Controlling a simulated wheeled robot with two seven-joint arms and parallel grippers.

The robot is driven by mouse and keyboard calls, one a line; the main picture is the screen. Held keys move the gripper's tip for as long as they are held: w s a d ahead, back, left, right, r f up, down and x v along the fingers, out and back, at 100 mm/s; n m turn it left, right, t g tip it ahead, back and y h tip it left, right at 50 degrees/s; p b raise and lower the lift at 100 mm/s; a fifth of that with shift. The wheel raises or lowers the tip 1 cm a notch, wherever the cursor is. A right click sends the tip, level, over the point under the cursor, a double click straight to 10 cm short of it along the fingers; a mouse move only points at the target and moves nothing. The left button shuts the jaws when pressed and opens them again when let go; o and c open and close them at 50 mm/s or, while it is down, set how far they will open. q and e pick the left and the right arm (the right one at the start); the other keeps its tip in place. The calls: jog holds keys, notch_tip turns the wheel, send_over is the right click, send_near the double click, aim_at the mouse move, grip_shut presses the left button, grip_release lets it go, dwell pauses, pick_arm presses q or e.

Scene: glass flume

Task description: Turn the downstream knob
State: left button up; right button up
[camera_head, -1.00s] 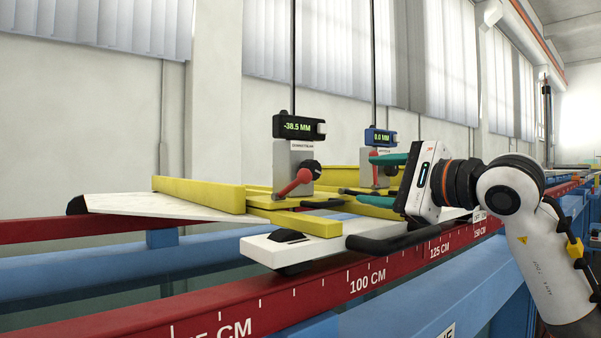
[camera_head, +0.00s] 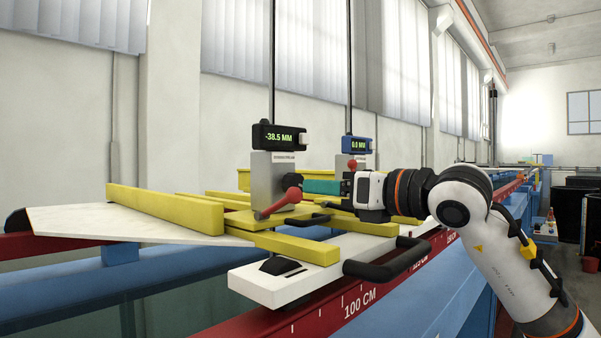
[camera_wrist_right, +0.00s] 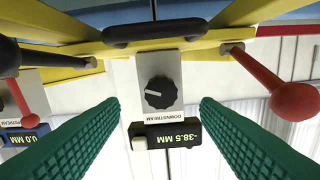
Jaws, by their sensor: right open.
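The downstream knob (camera_wrist_right: 160,92) is a black dial with a pale pointer mark on a grey plate labelled DOWNSTREAM. In the head view the knob (camera_head: 292,183) sits on the side of the grey gauge block (camera_head: 268,181). The black display (camera_head: 279,136) above it reads -38.5 MM. My right gripper (camera_head: 306,187) is level with the knob and points at it. I cannot tell how far the tips are from the knob. My left gripper is out of view.
A red-knobbed lever (camera_wrist_right: 292,100) is beside the plate, and a black handle (camera_wrist_right: 155,30) is near it. The upstream gauge with a blue display (camera_head: 354,145) stands behind. Yellow bars (camera_head: 165,205) and a white board (camera_head: 275,283) lie on the red rail.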

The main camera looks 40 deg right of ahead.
aim_at(298, 186)
jog(key=w+p, duration=0.2)
jog(key=w, duration=0.1)
jog(key=w+p, duration=0.1)
jog(key=w, duration=0.1)
jog(key=shift+w+a+r, duration=0.2)
jog(key=shift+a, duration=0.1)
jog(key=shift+w+f+p, duration=0.1)
jog(key=shift+w+p, duration=0.2)
jog(key=shift+w, duration=0.2)
jog(key=shift+w+f, duration=0.1)
jog(key=shift+w, duration=0.15)
jog(key=c, duration=1)
jog(key=shift+m, duration=0.8)
jog(key=o, duration=1)
